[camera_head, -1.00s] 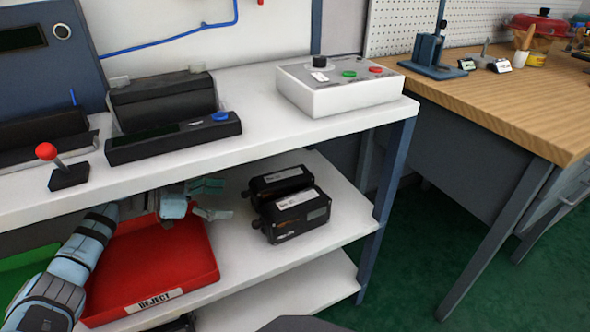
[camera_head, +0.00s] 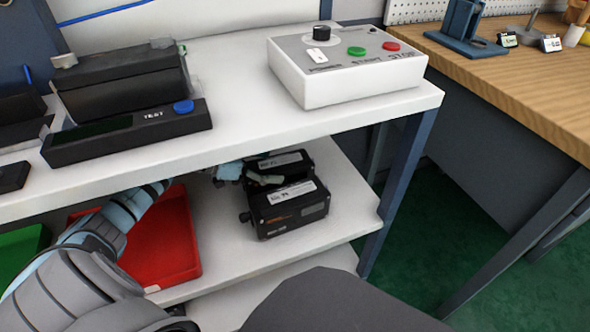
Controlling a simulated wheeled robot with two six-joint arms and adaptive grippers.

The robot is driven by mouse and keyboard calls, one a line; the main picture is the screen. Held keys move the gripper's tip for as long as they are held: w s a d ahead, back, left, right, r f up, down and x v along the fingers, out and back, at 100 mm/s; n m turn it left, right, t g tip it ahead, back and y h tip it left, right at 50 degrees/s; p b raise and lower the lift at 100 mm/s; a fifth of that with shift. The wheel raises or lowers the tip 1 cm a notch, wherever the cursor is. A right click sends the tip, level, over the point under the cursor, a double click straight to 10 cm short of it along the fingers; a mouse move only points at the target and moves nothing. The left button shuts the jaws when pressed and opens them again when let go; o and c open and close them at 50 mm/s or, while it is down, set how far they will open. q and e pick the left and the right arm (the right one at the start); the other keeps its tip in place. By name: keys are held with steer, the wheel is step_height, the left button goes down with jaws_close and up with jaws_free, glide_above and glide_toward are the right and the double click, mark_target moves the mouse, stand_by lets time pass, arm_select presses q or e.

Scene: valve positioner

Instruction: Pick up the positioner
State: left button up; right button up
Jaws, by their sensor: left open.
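Two black positioners with white labels stand side by side on the middle shelf under the white bench. The front positioner (camera_head: 290,210) shows its label and front face. The rear positioner (camera_head: 287,163) is partly hidden by the front one and by my gripper. My left gripper (camera_head: 246,175) is open at the left end of the positioners, reaching in below the bench top. One finger overlaps the rear positioner in the picture; I cannot tell whether it touches. My right gripper is not in view.
A red tray (camera_head: 178,240) lies on the shelf left of the positioners, partly behind my left arm. A green tray (camera_head: 20,255) is at far left. The bench top (camera_head: 235,110) overhangs the shelf and carries a control box (camera_head: 345,80) and a black test unit (camera_head: 130,130). Shelf right of the positioners is clear.

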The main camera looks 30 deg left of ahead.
arm_select(q)
steer(key=shift+w+d+f, duration=0.15)
steer(key=shift+w+f, duration=0.15)
steer(key=shift+s+r, duration=0.2)
steer(key=shift+s, duration=0.05)
steer(key=shift+c, duration=0.2)
steer(key=c, duration=0.3)
steer(key=shift+w, duration=0.1)
jaws_close()
